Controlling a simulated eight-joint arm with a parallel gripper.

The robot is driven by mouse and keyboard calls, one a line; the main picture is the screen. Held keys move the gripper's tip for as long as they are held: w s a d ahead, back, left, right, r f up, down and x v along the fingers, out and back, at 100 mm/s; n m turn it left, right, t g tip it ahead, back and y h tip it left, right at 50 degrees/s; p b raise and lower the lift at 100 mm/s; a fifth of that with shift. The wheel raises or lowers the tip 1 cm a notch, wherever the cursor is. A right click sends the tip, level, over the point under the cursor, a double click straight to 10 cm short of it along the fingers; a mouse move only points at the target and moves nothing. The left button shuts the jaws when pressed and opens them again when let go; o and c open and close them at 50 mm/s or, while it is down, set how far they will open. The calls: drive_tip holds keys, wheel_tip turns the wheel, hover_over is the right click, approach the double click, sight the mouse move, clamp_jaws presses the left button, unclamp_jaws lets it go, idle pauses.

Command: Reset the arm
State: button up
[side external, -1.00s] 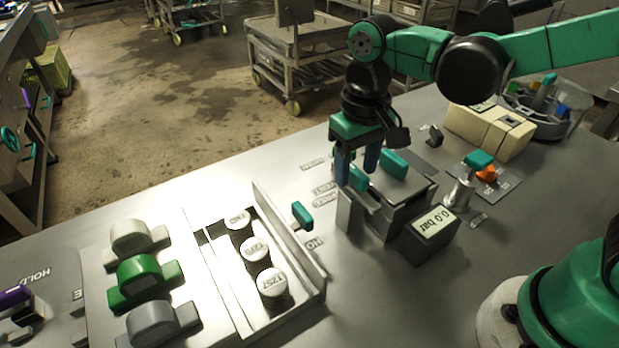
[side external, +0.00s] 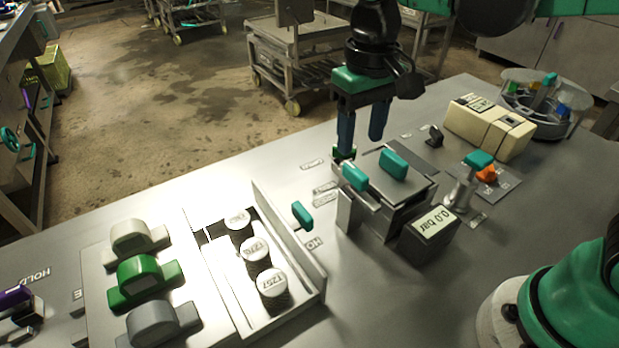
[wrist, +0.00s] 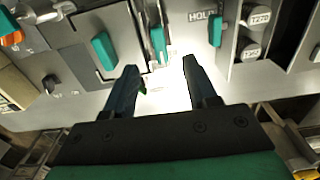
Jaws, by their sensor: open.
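My gripper (side external: 361,143) points down with its two dark blue fingers apart and nothing between them. It is above and behind the small metal retort box (side external: 400,205) with two teal handles. The front-left teal handle (side external: 355,176) stands below the fingers. The other teal handle (side external: 393,165) is on the box's top, right of the fingers. In the wrist view my gripper (wrist: 160,66) shows its open fingers, with a teal handle (wrist: 158,44) ahead of the gap. A small green thing by the left fingertip is too small to tell.
A grey display (side external: 430,236) reads 0.0 bar. A teal-topped valve (side external: 466,180) stands to its right. A metal tray (side external: 316,276) holds several labelled cans, with a teal handle (side external: 303,215) beside it. A cream box (side external: 489,128) and a round carousel (side external: 540,103) stand at back right.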

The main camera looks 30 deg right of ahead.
drive_tip(key=s+d+t, duration=0.1)
drive_tip(key=d+t, duration=0.1)
drive_tip(key=d+f+t, duration=0.1)
drive_tip(key=d+t, duration=0.1)
drive_tip(key=d, duration=0.1)
drive_tip(key=s+d+f+t, duration=0.1)
drive_tip(key=d+t, duration=0.1)
drive_tip(key=shift+s+d, duration=0.15)
drive_tip(key=shift+s, duration=0.2)
drive_tip(key=shift+d+f+t, duration=0.2)
drive_tip(key=shift+d+t, duration=0.05)
drive_tip(key=shift+t, duration=0.35)
